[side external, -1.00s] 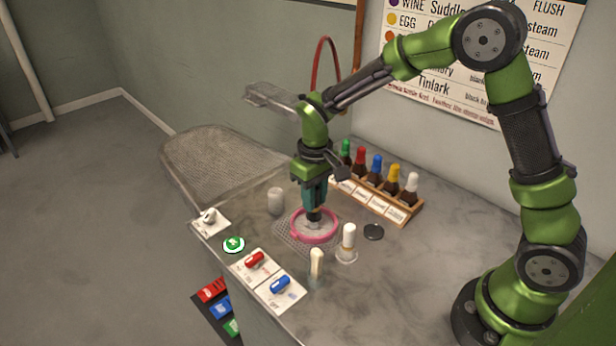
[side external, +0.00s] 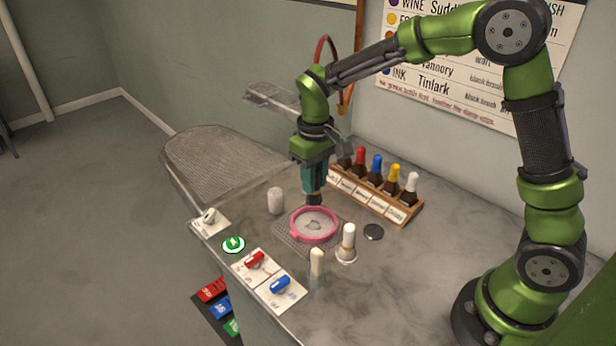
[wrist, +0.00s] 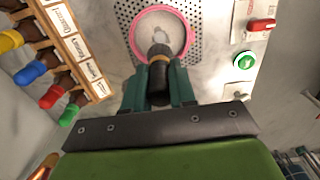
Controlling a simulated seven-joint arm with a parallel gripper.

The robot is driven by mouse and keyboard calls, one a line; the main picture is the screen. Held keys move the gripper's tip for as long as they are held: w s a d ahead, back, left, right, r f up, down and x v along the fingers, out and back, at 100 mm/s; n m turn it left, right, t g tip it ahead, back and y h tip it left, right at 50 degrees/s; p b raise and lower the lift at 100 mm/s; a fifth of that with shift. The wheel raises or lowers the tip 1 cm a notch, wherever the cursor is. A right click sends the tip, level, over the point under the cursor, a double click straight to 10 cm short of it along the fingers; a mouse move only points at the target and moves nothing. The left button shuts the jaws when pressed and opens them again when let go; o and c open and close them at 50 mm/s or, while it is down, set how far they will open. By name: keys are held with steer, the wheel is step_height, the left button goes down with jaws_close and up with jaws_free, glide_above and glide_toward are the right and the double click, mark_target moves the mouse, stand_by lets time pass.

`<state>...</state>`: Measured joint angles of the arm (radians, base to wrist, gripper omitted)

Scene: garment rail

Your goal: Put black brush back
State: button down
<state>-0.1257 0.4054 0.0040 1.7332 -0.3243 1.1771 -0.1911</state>
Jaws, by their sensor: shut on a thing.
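My gripper (side external: 314,190) is shut on the black brush (wrist: 158,72), which points down between its fingers in the wrist view. In the side external view only the dark lower end of the brush (side external: 314,200) shows, just above the pink hoop (side external: 314,240). The hoop holds pale cloth with a faint grey mark on it and lies on a perforated plate (side external: 285,236). A dark round disc (side external: 373,232) lies on the table to the right of the hoop. A white-topped brush or stopper (side external: 348,238) stands upright nearby, and a cream one (side external: 316,263) stands in front.
A wooden rack (side external: 372,203) of several dropper bottles stands behind the hoop. A white cylinder (side external: 275,200) stands left of it. A green button (side external: 233,245), a red switch (side external: 254,260) and a blue switch (side external: 280,285) line the front edge. The table at right is clear.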

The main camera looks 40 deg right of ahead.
steer(key=s+d+r+m, duration=0.1)
steer(key=s+d, duration=0.4)
steer(key=d, duration=0.1)
steer(key=shift+n, duration=0.5)
steer(key=shift+s+d+f, duration=0.4)
steer(key=shift+s+f, duration=0.6)
steer(key=shift+f, duration=0.1)
steer(key=shift+s+d+f, duration=0.4)
steer(key=shift+s+f, duration=0.65)
steer(key=shift+s+d+f, duration=0.4)
steer(key=shift+s+f, duration=0.6)
steer(key=shift+f, duration=0.1)
steer(key=shift+f, duration=0.5)
steer(key=shift+f, duration=0.3)
steer(key=shift+f, duration=0.2)
